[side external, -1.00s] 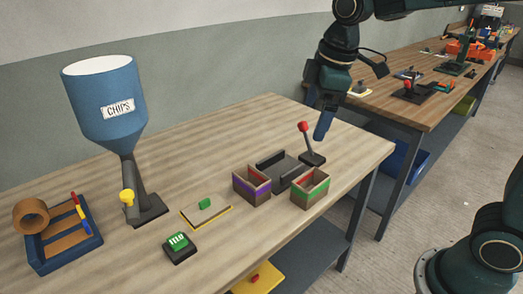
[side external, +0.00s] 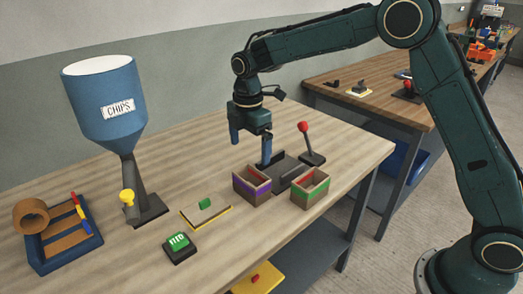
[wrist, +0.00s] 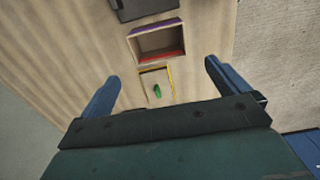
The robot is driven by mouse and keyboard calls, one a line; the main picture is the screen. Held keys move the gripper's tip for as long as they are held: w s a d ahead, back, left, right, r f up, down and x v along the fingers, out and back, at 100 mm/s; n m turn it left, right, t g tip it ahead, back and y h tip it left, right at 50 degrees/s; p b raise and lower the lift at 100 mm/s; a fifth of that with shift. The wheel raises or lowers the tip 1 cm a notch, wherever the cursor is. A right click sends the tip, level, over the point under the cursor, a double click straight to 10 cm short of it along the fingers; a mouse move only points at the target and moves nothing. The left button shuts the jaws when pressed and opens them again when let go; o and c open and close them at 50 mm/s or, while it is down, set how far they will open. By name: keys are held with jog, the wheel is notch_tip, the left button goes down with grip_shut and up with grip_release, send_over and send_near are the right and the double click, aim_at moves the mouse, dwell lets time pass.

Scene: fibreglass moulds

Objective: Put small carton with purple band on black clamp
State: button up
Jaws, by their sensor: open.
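The small carton with the purple band (side external: 250,190) stands upright and open-topped on the workbench, at the left end of the black clamp (side external: 291,169). In the wrist view the carton (wrist: 158,41) lies just beyond the fingertips, with part of the dark clamp (wrist: 146,8) at the top edge. My gripper (side external: 250,147) is open and empty. It hangs above the bench, behind the carton in the side view, and touches neither carton nor clamp as far as I can tell. Its right finger overlaps the clamp's far left part in that view.
A carton with a green band (side external: 310,190) stands at the clamp's right. A red-knobbed lever (side external: 310,145) is behind it. A yellow-edged plate with a green piece (side external: 206,212), a green-button box (side external: 179,247) and a blue chips hopper (side external: 104,100) are left. Bench behind the plate is clear.

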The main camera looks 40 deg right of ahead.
aim_at(250, 186)
jog(key=shift+f, duration=0.2)
jog(key=shift+f, duration=4.2)
jog(key=shift+w+f, duration=0.15)
jog(key=shift+f, duration=2.45)
jog(key=c, duration=0.8)
jog(key=shift+o, duration=0.2)
jog(key=shift+r, duration=0.15)
